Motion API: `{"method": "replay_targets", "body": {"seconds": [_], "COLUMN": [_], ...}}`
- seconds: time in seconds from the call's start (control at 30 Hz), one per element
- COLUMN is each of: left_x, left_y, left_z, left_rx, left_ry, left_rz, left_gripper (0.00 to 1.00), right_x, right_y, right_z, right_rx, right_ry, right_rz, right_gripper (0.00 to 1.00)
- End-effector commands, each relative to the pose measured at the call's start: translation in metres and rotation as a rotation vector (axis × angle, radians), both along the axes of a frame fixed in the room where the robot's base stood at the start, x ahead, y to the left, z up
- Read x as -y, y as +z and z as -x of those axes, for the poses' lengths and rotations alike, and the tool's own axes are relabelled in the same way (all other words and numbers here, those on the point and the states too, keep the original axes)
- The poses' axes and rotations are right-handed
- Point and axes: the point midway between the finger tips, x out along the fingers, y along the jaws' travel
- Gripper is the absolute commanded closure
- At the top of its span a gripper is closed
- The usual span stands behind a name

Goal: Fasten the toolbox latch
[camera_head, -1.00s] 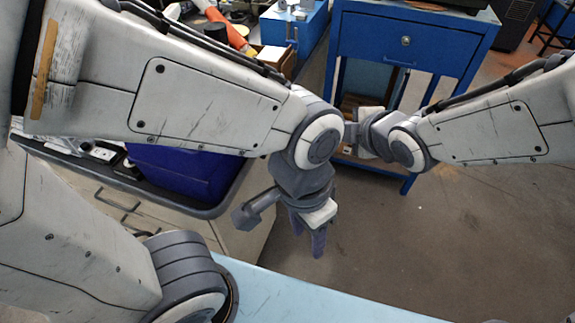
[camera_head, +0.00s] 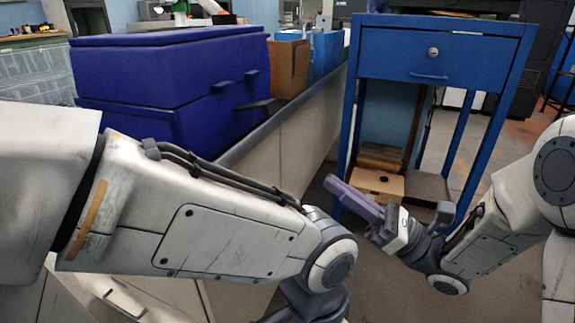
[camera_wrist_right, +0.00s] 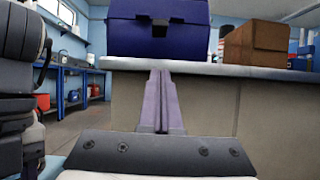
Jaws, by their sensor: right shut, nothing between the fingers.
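The dark blue toolbox (camera_head: 140,125) stands on the bench with its lid down. On its right-hand face in the head view, two small tabs (camera_head: 222,86) sit near the lid seam, and a dark flap (camera_head: 257,104), which looks like the latch, sticks out below them. In the right wrist view the toolbox (camera_wrist_right: 125,40) is ahead, with a dark notch (camera_wrist_right: 160,29) mid-face. My right gripper (camera_head: 332,183) is shut and empty, right of the toolbox and apart from it. In the wrist view its fingers (camera_wrist_right: 161,73) point towards the toolbox. My left gripper is outside the frame.
A brown box (camera_head: 288,68) and a blue box (camera_head: 327,52) stand beside the toolbox on the grey bench (camera_head: 310,125). A blue drawer table (camera_head: 440,50) stands to the right, with boxes on its lower shelf.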

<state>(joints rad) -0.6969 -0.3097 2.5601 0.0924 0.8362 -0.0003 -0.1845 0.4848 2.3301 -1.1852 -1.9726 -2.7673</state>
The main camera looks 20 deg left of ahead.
Motion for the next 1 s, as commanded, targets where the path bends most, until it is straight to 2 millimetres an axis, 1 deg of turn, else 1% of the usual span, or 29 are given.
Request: {"method": "replay_targets", "body": {"seconds": [0.03,0.37,0.47,0.53,0.67,1.0], "left_x": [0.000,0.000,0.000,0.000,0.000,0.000], "left_y": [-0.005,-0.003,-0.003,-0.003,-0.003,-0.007], "left_z": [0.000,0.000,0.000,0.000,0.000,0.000], "left_rx": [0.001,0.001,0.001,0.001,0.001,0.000], "left_ry": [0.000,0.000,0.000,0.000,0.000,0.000], "left_rz": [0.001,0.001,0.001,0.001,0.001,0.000], "left_gripper": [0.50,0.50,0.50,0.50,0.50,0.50], "right_x": [0.002,0.004,0.001,-0.004,-0.021,-0.084], "right_y": [-0.004,-0.001,0.000,0.003,0.014,0.049], "right_z": [0.001,0.002,0.003,0.003,0.003,0.001], "right_rx": [0.016,0.027,0.028,0.028,0.030,0.031], "right_ry": [0.001,0.002,0.003,0.004,0.006,0.006], "right_rz": [-0.012,-0.021,-0.021,-0.021,-0.022,-0.023], "right_gripper": [1.00,1.00,1.00,1.00,1.00,1.00]}}
